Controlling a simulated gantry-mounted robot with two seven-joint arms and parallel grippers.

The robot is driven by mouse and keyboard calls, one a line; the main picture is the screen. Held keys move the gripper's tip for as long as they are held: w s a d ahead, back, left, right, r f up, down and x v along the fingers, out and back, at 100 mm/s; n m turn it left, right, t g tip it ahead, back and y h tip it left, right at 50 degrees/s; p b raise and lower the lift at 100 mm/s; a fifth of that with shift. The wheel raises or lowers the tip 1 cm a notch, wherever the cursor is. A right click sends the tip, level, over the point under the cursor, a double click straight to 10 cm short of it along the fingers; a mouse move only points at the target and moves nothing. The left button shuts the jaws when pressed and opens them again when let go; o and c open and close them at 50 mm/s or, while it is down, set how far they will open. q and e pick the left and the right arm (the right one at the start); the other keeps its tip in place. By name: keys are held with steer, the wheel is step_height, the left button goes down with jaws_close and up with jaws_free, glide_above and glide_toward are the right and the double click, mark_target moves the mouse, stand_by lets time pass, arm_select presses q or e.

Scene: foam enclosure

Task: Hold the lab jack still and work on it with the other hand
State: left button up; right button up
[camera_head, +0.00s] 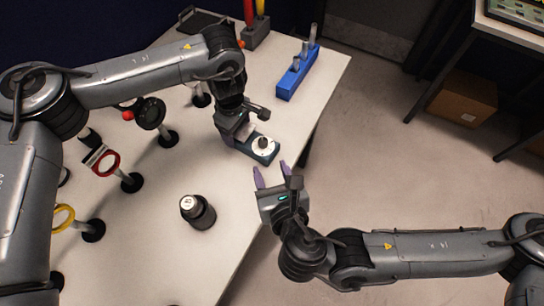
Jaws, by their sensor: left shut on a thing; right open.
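The lab jack (267,158) appears as a dark teal body with a white round dial and black knob on top. It sits on the white table near its right edge. My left gripper (240,133) is shut on the lab jack's far left end, and the gripper hides that part. My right gripper (271,173) is open and empty, with its purple fingers pointing up the picture toward the lab jack. In the picture its fingertips are just below the dial end; I cannot tell whether they touch it.
A blue rack (297,76) with clear tubes stands at the table's far right. A dark bottle (198,212) stands at the front. Several stands with rings, one red (106,160), fill the left side. A holder with red and yellow handles (255,35) stands at the back.

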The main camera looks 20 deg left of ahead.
steer(key=s+a+f+n+g+y, duration=0.2)
steer(key=a+n+g+y, duration=0.5)
steer(key=n, duration=0.1)
steer(key=w+d+n+g, duration=0.1)
steer(key=d+f+n+g, duration=0.1)
steer(key=d+n+g, duration=0.1)
steer(key=shift+w+f+g, duration=0.15)
steer(key=shift+w+g, duration=0.15)
steer(key=shift+w, duration=0.1)
steer(key=shift+n+g, duration=0.5)
steer(key=shift+g, duration=0.4)
steer(key=w+d, duration=0.1)
steer(key=d, duration=0.1)
steer(key=w+d, duration=0.2)
steer(key=t, duration=0.2)
glide_toward(266, 140)
steer(key=d, duration=0.2)
steer(key=r, duration=0.1)
steer(key=shift+m, duration=0.4)
steer(key=x, duration=1.1)
steer(key=shift+s+a+f, duration=0.15)
steer(key=shift+a+f, duration=0.05)
steer(key=shift+a, duration=0.05)
steer(key=shift+h, duration=0.3)
steer(key=shift+c, duration=0.3)
jaws_close()
